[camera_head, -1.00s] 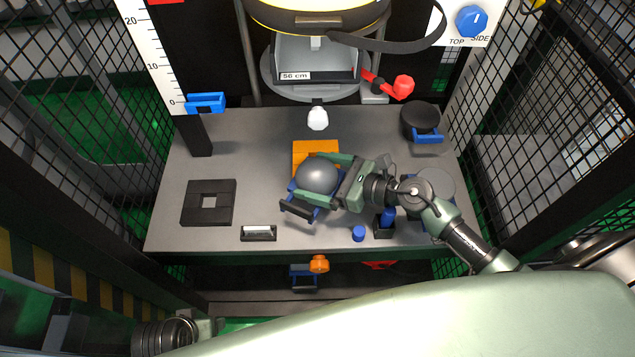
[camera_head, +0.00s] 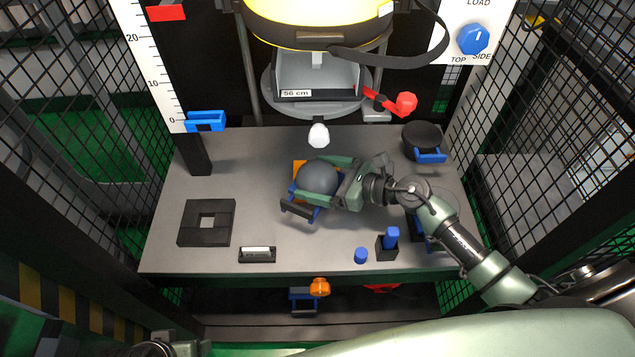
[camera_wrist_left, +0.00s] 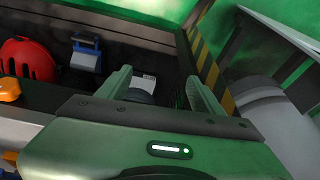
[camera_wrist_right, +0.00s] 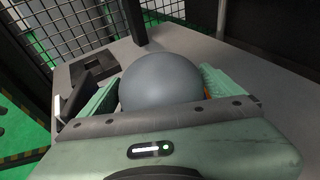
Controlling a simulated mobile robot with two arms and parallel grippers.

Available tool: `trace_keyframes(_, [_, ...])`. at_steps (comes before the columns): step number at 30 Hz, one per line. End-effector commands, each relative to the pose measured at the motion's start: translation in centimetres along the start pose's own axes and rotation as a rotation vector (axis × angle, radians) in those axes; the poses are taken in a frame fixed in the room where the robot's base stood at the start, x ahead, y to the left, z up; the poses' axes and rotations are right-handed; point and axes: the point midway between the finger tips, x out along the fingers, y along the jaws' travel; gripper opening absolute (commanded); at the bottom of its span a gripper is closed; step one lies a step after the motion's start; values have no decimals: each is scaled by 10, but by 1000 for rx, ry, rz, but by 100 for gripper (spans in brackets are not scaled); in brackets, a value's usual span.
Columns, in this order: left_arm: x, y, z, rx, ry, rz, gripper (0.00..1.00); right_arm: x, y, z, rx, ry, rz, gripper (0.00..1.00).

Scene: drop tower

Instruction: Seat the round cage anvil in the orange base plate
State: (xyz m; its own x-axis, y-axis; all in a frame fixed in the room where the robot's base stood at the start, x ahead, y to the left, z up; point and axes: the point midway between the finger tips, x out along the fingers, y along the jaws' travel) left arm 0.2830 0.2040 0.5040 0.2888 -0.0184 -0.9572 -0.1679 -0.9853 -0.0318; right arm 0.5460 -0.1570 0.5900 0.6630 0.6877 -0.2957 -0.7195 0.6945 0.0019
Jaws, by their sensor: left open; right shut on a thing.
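The round cage anvil (camera_head: 317,178) is a dark grey ball-like dome with blue parts and a black bar at its front. My right gripper (camera_head: 322,184) is shut on it, with a green finger on either side. The dome fills the middle of the right wrist view (camera_wrist_right: 160,82). The orange base plate (camera_head: 298,168) lies behind and under the anvil, mostly hidden; whether they touch I cannot tell. A sliver of orange shows right of the dome in the right wrist view (camera_wrist_right: 207,95). My left gripper (camera_wrist_left: 160,85) is open and empty, low before the bench.
A black square frame (camera_head: 190,222) and a black label block (camera_head: 257,255) lie on the left and front of the table. A blue cap (camera_head: 361,256) and a black holder (camera_head: 387,250) stand front right. A white knob (camera_head: 318,135) hangs behind the plate, with a red lever (camera_head: 405,103) to its right.

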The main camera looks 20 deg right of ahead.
Motion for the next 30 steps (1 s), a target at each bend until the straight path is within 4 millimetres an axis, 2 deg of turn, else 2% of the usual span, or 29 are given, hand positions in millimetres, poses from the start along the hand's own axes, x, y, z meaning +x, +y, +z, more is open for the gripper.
trace_keyframes(12, [-29,-1,2,-2,18,-3,66,13,-26,6,-3,-10,-5,22])
trace_keyframes(23, [-14,-1,6,-2,17,-3,66,25,-49,8,-2,-10,-3,22])
trace_keyframes(30, [-12,2,-15,1,105,1,66,26,-48,4,-2,-9,-3,22])
